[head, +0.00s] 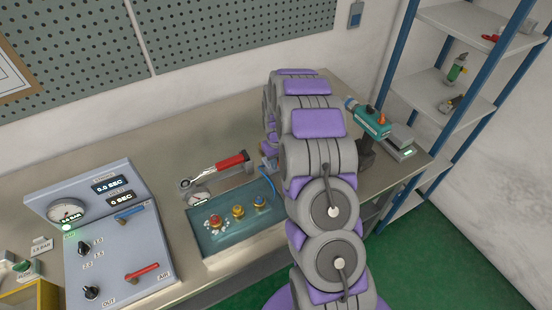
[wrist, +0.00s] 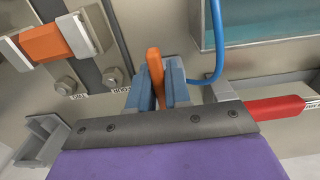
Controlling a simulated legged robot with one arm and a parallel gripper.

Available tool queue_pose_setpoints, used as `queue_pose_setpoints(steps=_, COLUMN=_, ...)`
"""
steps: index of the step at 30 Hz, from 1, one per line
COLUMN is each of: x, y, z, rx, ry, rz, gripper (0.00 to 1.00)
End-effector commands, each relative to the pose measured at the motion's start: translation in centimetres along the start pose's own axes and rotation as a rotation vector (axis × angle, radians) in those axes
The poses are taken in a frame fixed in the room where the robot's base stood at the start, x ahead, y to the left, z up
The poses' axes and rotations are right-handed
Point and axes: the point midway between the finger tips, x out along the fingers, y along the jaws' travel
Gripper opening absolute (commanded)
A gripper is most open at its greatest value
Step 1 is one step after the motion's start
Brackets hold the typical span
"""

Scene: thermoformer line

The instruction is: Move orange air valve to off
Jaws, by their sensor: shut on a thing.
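In the wrist view an orange valve lever (wrist: 155,68) stands up between the two blue-grey fingers of my gripper (wrist: 156,92). The fingers are shut on it, one on each side. The lever's lower end and the valve body are hidden by the fingers and the wrist plate. A blue hose (wrist: 218,62) curves up just right of the fingers. In the head view my own arm covers the gripper and the valve.
In the wrist view an orange bar with grey ends (wrist: 36,44) is at upper left. A red-handled ratchet (head: 230,162) lies beside a teal tray (head: 225,246) with several knobs. A grey control box (head: 115,265) stands left. A teal power tool (head: 368,122) stands right, near shelves (head: 450,92).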

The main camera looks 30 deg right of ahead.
Motion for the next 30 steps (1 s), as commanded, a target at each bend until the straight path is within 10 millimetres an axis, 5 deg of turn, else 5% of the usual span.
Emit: queue_pose_setpoints(steps=30, x=-0.1, y=1.8, z=-0.6, rx=-0.368, ry=0.005, rz=0.002, gripper=0.0)
